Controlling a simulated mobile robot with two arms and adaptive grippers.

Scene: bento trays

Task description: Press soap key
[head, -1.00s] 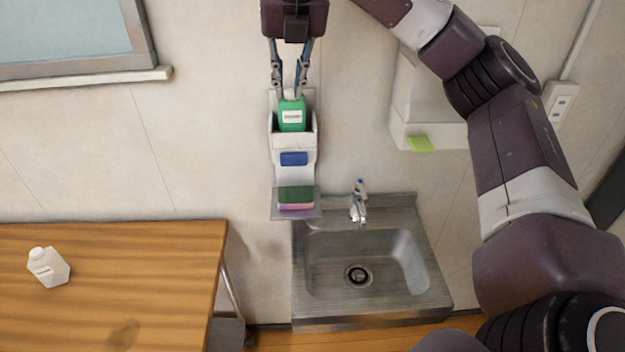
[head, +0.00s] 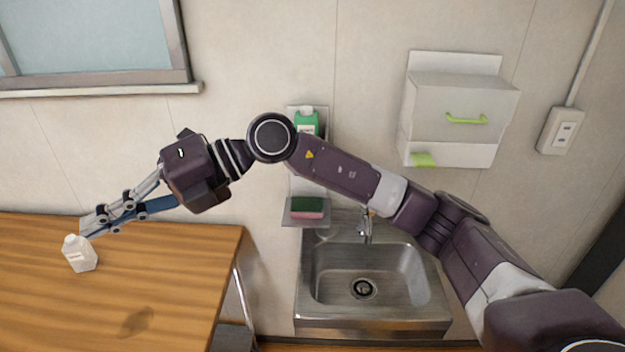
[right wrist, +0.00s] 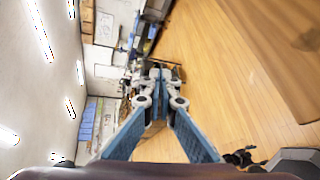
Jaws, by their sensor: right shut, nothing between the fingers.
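A green bottle (head: 306,122) with a white label stands in the wall holder; my right arm hides part of the holder. A white bottle (head: 81,254) stands upright on the wooden table at the left. My right gripper (head: 88,229) is shut and empty, pointing left, with its tips over the table close to the white bottle's cap in the picture; I cannot tell if they touch. In the right wrist view the blue fingers (right wrist: 159,75) converge with nothing between them. No part is plainly marked as a soap key. My left gripper is not in view.
A white wall box (head: 460,105) with a green handle hangs at the right. A metal sink (head: 330,285) with a faucet (head: 366,228) lies below. A green and pink sponge (head: 307,207) sits on the holder's shelf. The wooden table (head: 190,270) is mostly clear.

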